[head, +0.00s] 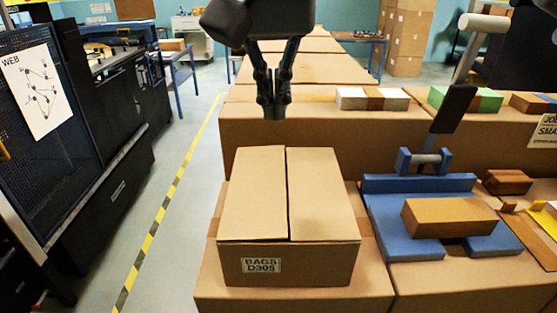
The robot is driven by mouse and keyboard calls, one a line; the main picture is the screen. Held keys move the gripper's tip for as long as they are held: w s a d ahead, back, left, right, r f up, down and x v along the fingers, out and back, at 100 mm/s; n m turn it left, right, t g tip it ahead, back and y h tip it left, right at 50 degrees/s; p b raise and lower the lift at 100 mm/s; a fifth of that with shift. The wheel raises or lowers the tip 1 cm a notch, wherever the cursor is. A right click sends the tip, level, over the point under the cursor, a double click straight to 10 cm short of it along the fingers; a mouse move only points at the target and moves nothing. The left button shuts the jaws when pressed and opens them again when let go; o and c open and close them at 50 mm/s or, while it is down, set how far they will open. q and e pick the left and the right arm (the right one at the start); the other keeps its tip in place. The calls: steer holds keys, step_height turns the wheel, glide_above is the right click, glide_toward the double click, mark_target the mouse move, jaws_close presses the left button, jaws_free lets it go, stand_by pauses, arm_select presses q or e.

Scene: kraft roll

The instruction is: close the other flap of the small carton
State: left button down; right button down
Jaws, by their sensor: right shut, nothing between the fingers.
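The small carton, labelled "BAGS D305" (300,265), sits on a larger brown box in the lower middle of the head view. Its left flap (253,195) and right flap (322,195) both lie nearly flat over the top, with a narrow dark seam between them. The left flap looks slightly raised at its front edge; I cannot tell whether it is fully down. My right gripper (273,112) hangs at the top middle, fingers together and empty, above and beyond the carton's back edge. My left gripper is out of view.
Right of the carton stands a blue fixture (415,215) with a raised lever (452,110) and a wooden block (449,217). A row of large boxes (325,130) stretches behind, bearing small blocks (372,98). Clear floor with striped tape (170,205) lies left.

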steer(key=p, duration=0.2)
glide_toward(279, 184)
steer(key=x, duration=0.5)
steer(key=shift+w, duration=0.35)
steer(key=shift+s+f, duration=0.1)
steer(key=shift+f, duration=0.7)
